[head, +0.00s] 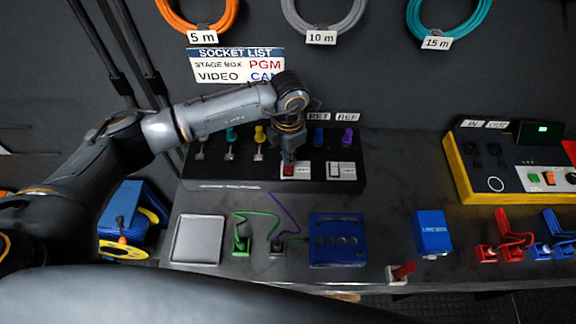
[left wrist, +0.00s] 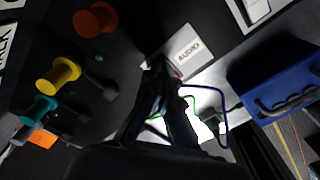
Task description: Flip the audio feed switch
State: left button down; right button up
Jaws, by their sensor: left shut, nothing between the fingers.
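The audio feed switch (head: 296,171) is a white plate with a red rocker on the black sloped panel (head: 215,172). In the left wrist view its plate (left wrist: 188,48) reads "AUDIO", and a bit of red shows by my fingertips. My left gripper (head: 288,157) points down just above the red rocker, shut and empty. It also shows in the left wrist view (left wrist: 163,75), where its fingers cover most of the rocker. I cannot tell whether they touch it, nor which way the rocker is tipped. My right gripper is not in view.
A second white switch plate (head: 341,171) sits right of the audio one. Coloured plugs, one yellow (head: 260,134), line the panel's back. In front lie a grey tray (head: 198,239), a blue box (head: 337,240) and a blue carton (head: 431,234). A yellow-sided console (head: 457,170) stands right.

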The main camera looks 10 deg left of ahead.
pick_arm(q)
jog(key=shift+r+p, duration=1.85)
jog(key=shift+r, duration=1.6)
jog(key=shift+s+f, duration=0.1)
jog(key=shift+f, duration=0.05)
